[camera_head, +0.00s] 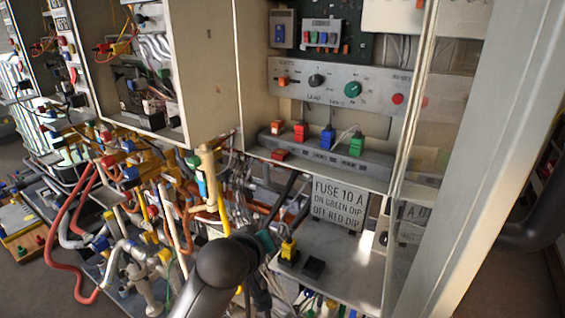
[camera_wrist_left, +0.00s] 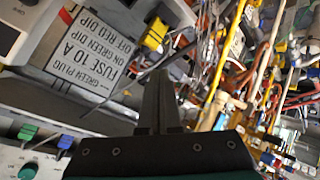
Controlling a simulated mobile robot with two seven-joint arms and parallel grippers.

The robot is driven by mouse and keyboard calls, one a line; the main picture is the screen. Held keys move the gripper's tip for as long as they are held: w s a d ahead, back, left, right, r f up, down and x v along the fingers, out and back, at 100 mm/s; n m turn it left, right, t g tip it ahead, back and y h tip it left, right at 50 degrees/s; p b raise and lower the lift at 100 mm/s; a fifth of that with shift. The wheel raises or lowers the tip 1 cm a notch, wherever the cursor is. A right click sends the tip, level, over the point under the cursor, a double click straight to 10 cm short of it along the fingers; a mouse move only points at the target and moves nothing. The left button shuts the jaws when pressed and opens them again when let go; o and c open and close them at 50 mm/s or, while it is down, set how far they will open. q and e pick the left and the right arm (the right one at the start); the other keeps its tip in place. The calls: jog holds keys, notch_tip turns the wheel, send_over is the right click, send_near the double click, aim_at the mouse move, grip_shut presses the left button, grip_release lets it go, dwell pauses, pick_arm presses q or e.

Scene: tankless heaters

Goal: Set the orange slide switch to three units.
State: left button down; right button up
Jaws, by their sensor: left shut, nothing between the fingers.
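The orange slide switch (camera_head: 283,81) is a small orange knob at the left of a light grey control panel (camera_head: 334,104) in the head view. It is not visible in the left wrist view. My left gripper (camera_head: 292,181) is below the panel, in front of the heater's lower part, well apart from the switch. Its dark fingers are together and empty in the left wrist view (camera_wrist_left: 159,76). My right gripper is in neither view.
Beside the switch are a black knob (camera_head: 316,80), a green knob (camera_head: 352,89) and a red button (camera_head: 397,98). Coloured plugs (camera_head: 327,139) stand on the ledge below. A fuse sign (camera_head: 339,204) is right of my gripper. Pipes crowd the left; an open door (camera_head: 480,130) bounds the right.

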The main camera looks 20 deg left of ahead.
pick_arm(q)
jog(key=w+a+r+n+t+y, duration=0.1)
jog(key=w+a+r+n+t, duration=0.2)
jog(key=r, duration=0.5)
jog(key=w+r+n+t, duration=0.1)
jog(key=w+r+n, duration=0.25)
jog(key=r, duration=0.35)
jog(key=n+t+y, duration=0.1)
jog(key=n+t, duration=0.2)
jog(key=n, duration=0.2)
send_near(276, 80)
jog(key=shift+w+a+p, duration=0.2)
jog(key=shift+w+p, duration=0.1)
jog(key=shift+w, duration=0.65)
jog(key=shift+w+a+p, duration=0.15)
jog(key=shift+w+p, duration=0.15)
jog(key=shift+w, duration=0.65)
jog(key=shift+w+a+p, duration=0.2)
jog(key=shift+w+p, duration=0.1)
jog(key=shift+w, duration=0.65)
jog(key=shift+d, duration=0.1)
